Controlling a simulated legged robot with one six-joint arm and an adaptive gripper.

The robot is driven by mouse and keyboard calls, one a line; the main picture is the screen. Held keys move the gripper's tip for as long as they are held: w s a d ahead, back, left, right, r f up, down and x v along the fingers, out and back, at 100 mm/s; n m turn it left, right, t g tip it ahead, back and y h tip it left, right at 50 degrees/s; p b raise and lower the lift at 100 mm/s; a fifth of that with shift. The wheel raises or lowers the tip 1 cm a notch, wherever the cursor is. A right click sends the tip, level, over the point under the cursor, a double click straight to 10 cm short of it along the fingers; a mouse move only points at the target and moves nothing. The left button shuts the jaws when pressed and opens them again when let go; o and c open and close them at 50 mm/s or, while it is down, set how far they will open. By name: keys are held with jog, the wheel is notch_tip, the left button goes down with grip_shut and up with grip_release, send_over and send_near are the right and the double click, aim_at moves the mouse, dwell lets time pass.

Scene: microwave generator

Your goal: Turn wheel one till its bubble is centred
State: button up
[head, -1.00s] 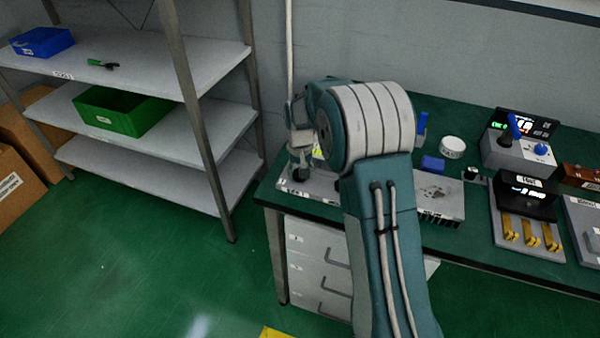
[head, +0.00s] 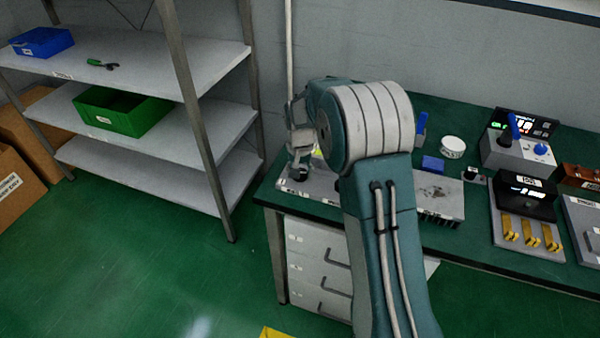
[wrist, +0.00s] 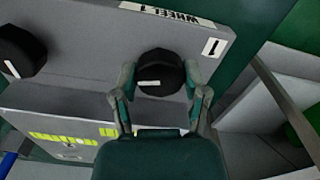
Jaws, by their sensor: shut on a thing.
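Wheel one, a black round knob with a white pointer line, shows in the wrist view (wrist: 158,72) beside a label reading 1. My gripper (wrist: 160,88) is shut on it, one finger on each side. The pointer line points left. A yellow-green vial strip (wrist: 70,138) with dark marks lies on the panel's lower face, with a small yellow-green piece (wrist: 108,132) to its right. I cannot make out the bubble's position. In the head view my gripper (head: 300,168) is at the left end of the bench, partly hidden by my arm.
A second black knob (wrist: 20,52) is to the left on the same grey panel (wrist: 90,60). Shelves (head: 160,130) with a green bin (head: 122,112) stand left of the bench.

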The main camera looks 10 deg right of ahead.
jog(key=o, duration=1.1)
jog(key=shift+f, duration=0.15)
jog(key=shift+o, duration=0.2)
notch_tip(320, 180, up, 12)
jog(key=shift+a, duration=0.1)
